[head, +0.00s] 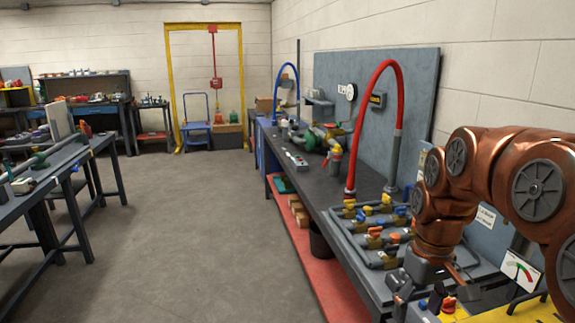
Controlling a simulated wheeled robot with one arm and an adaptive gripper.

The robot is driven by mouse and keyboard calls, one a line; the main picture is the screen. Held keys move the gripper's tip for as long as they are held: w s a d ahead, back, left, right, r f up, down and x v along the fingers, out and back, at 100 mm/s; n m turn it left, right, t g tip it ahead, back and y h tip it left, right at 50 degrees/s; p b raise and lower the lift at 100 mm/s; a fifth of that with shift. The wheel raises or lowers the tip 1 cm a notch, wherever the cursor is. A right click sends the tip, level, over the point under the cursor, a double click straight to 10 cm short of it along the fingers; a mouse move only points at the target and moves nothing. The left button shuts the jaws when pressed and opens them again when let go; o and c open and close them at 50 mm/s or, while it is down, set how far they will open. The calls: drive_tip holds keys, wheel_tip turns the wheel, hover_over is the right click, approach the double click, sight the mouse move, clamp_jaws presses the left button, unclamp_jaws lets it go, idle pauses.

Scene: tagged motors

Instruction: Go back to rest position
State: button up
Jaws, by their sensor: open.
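My copper-coloured arm comes in from the right edge and bends down over the near end of the long workbench (318,196). My gripper (432,288) is at its lower end, pointing down, open. It is over the front part of the bench, just in front of a grey board (352,240) with several brass valves with yellow, blue and orange handles. Small parts (449,304) with red and dark pieces lie just below the gripper on a yellow surface. I cannot tell whether the gripper touches any of them. No tagged motor is clearly recognisable.
A red hose (352,135) arches over the bench, with a blue hose (297,80) farther back. A grey panel (405,100) stands along the wall. A gauge card (520,268) stands right of the gripper. Another bench (85,150) is at left. The floor (190,230) between is clear.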

drive_tip(key=s+a+f+m+p, duration=0.1)
drive_tip(key=s+a+f, duration=0.2)
drive_tip(key=s, duration=0.8)
drive_tip(key=s+a+f+m+g, duration=0.1)
drive_tip(key=s+a+f, duration=0.1)
drive_tip(key=s, duration=0.9)
drive_tip(key=shift+a+f+m+p, duration=0.4)
drive_tip(key=shift+s, duration=0.1)
